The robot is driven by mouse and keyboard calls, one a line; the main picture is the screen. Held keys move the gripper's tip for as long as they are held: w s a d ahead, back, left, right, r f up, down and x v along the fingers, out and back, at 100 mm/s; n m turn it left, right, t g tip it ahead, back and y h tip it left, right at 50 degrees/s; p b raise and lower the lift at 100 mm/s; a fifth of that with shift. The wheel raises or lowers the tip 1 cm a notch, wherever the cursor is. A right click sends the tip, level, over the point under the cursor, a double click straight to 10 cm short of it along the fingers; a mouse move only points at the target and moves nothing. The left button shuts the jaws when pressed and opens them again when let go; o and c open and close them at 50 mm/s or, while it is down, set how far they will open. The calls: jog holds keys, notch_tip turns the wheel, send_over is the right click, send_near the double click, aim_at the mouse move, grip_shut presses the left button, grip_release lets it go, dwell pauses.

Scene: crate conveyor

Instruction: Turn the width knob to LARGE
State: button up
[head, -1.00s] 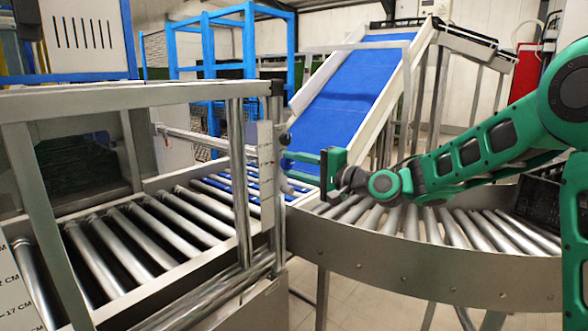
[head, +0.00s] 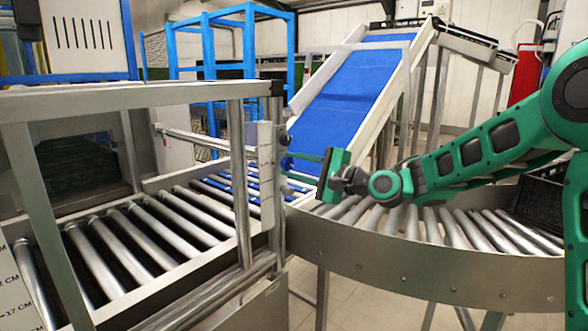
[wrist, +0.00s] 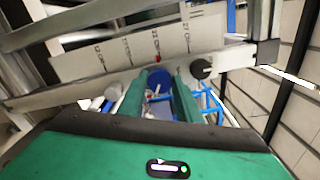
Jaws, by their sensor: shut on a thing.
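My gripper (head: 288,166) reaches left across the curved conveyor to the edge of the white scale panel (head: 266,178), which is seen nearly edge-on. In the wrist view my gripper (wrist: 168,80) has its two green fingers closed around a blue round knob (wrist: 160,76), partly hidden between them. A dark knob (wrist: 201,68) is to the right of the fingers and a grey knob (wrist: 113,91) to the left. The scale panel (wrist: 90,62) carries centimetre marks and a small red mark above the blue knob. I cannot read which setting the knob is at.
A metal frame post (head: 239,180) stands just left of the panel. A roller conveyor (head: 120,235) is at left, the curved conveyor's side wall (head: 400,260) below my arm. A blue inclined belt (head: 350,95) rises behind. A black crate (head: 543,195) is at the right.

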jog(key=shift+w+d+f, duration=0.15)
jog(key=shift+w+d, duration=0.1)
jog(key=shift+d, duration=0.05)
jog(key=o, duration=1)
jog(key=shift+c, duration=0.2)
jog(key=shift+o, duration=0.6)
jog(key=shift+s+a, duration=0.1)
jog(key=shift+a, duration=0.05)
jog(key=v, duration=1)
jog(key=shift+s+d, duration=0.2)
jog(key=shift+d, duration=0.1)
